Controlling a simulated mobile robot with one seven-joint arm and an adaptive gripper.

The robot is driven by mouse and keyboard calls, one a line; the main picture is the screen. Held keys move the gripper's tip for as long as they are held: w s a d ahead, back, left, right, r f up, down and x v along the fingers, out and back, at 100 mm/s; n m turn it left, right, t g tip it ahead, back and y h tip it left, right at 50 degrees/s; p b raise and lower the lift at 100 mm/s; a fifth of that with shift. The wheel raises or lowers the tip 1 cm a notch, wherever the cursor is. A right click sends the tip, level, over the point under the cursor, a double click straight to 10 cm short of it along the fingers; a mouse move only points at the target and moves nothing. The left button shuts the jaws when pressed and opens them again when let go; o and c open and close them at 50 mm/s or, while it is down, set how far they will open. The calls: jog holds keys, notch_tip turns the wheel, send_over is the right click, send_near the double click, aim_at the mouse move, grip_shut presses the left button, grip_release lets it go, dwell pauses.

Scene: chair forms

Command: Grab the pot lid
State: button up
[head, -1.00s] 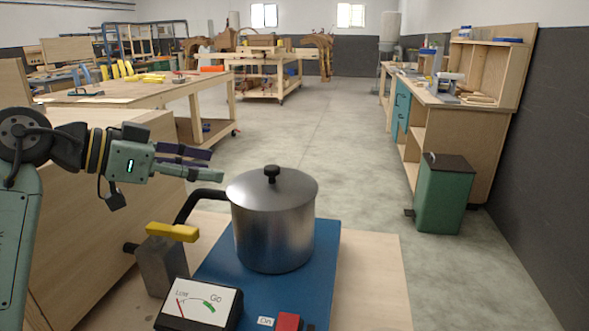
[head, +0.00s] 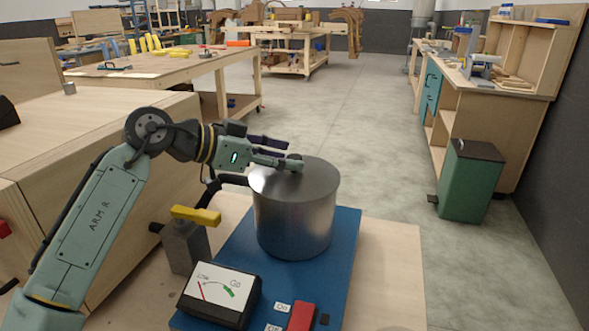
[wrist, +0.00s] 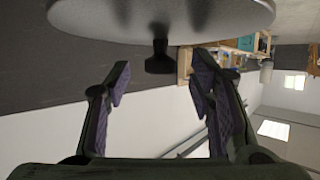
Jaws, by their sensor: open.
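The steel pot (head: 296,222) stands on a blue board (head: 345,250) in the head view, with its flat grey lid (head: 315,176) on top. The lid's small black knob (head: 295,158) is partly hidden by my fingers there. In the wrist view the lid (wrist: 160,18) fills the top edge, and the knob (wrist: 160,58) lies ahead, centred between my two open fingers (wrist: 158,85). The fingers look apart from the knob and hold nothing.
A black hose (head: 228,180) runs to the pot's left side, by a metal block with a yellow handle (head: 195,215). A gauge box (head: 218,292) and a red switch (head: 301,316) sit in front. A green bin (head: 470,182) stands right. The floor behind is clear.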

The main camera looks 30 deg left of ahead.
jog(key=shift+w+d+f, duration=0.15)
jog(key=shift+w+f, duration=0.05)
jog(key=shift+w, duration=0.1)
grip_shut()
dwell(0.5)
